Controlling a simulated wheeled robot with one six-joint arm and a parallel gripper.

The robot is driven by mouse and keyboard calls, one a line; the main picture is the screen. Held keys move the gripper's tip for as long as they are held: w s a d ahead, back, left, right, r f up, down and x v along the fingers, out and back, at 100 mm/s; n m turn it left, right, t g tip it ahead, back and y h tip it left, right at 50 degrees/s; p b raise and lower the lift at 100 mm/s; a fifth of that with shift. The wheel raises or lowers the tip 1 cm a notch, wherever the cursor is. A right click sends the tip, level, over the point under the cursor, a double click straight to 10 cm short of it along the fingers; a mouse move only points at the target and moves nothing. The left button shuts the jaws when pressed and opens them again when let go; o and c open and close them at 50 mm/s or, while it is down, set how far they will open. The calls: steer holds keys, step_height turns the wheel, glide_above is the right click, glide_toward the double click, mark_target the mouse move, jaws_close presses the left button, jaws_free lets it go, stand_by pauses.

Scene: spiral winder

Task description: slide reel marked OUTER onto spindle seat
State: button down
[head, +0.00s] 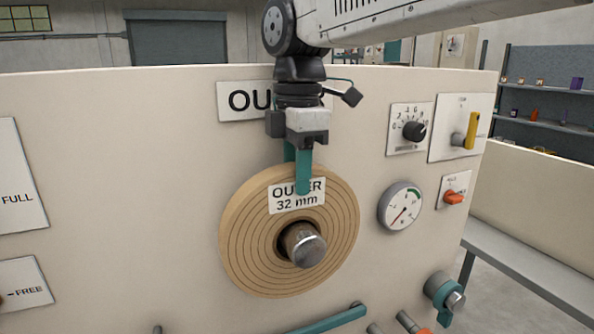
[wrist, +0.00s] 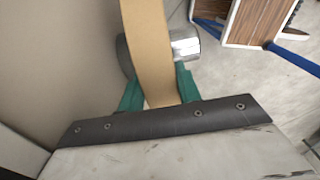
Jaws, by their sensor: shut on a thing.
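The tan reel (head: 240,235), labelled OUTER 32 mm, stands upright in front of the cream machine panel. My gripper (head: 297,180) is shut on its top rim from above, one green finger on the front face. In the wrist view the reel (wrist: 147,45) is edge-on between the two fingers (wrist: 158,92). The metal spindle (head: 308,249) passes through the reel's hole, its rounded end out in front. Grey metal also shows on the panel side of the reel in the wrist view, so the reel appears apart from the panel. The seat itself is hidden behind the reel.
An OUTER sign (head: 240,101) is on the panel above, partly behind my gripper. To the right are a dial gauge (head: 400,208), a black knob (head: 414,130) and an orange switch (head: 453,197). A teal bar (head: 325,320) sticks out below the reel.

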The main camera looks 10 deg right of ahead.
steer(key=c, duration=0.9)
jaws_free()
steer(key=shift+r, duration=0.1)
step_height(320, 180, up, 7)
steer(key=shift+r, duration=0.1)
steer(key=shift+d+r, duration=0.1)
steer(key=shift+d, duration=0.15)
steer(key=s+d+f+m, duration=0.5)
steer(key=d+m, duration=0.1)
steer(key=d, duration=0.1)
steer(key=s+d+f+m, duration=0.4)
steer(key=s+d+m, duration=0.1)
steer(key=d+m, duration=0.15)
steer(key=s+d+f+m, duration=0.3)
steer(key=s+f+m, duration=0.1)
steer(key=s+f, duration=0.1)
steer(key=s+d+f+m+t, duration=0.1)
steer(key=s+d+f+m, duration=0.3)
steer(key=f, duration=0.3)
steer(key=shift+s+f+m, duration=0.3)
steer(key=shift+s+m, duration=0.05)
steer(key=shift+s, duration=0.1)
